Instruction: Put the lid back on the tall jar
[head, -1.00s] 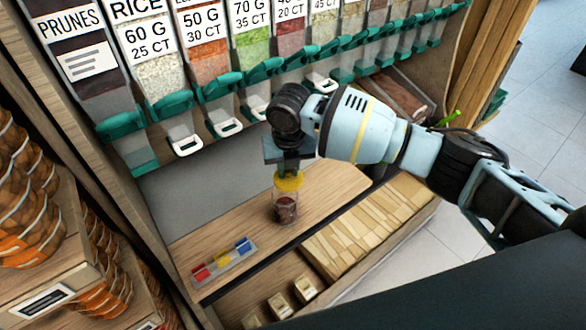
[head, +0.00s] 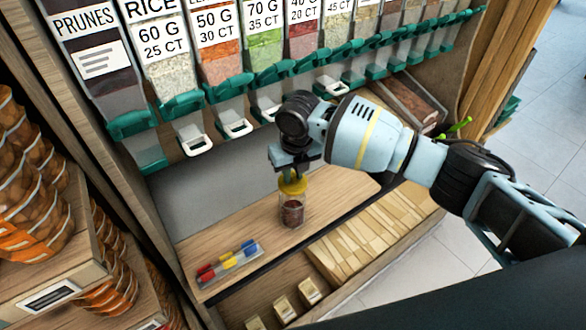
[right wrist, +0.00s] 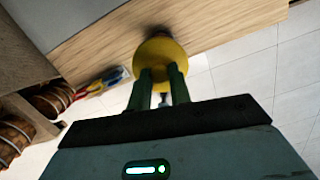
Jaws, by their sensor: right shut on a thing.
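The tall jar (head: 292,212) is clear, with dark reddish-brown contents, and stands upright on the wooden shelf. The yellow lid (head: 293,185) is at the top of the jar; I cannot tell whether it is fully seated. My right gripper (head: 291,174) points down above the jar, shut on the lid. In the right wrist view the green fingers (right wrist: 161,75) hold the yellow lid (right wrist: 155,52), which hides most of the jar. My left gripper is not in view.
A tray (head: 232,268) with red, yellow and blue items sits on the wooden shelf (head: 345,195) left of the jar. Dispensers (head: 230,115) with green fronts hang behind. Small paper packets (head: 385,235) lie in a lower bin in front. Stacked orange containers (head: 30,190) stand at the left.

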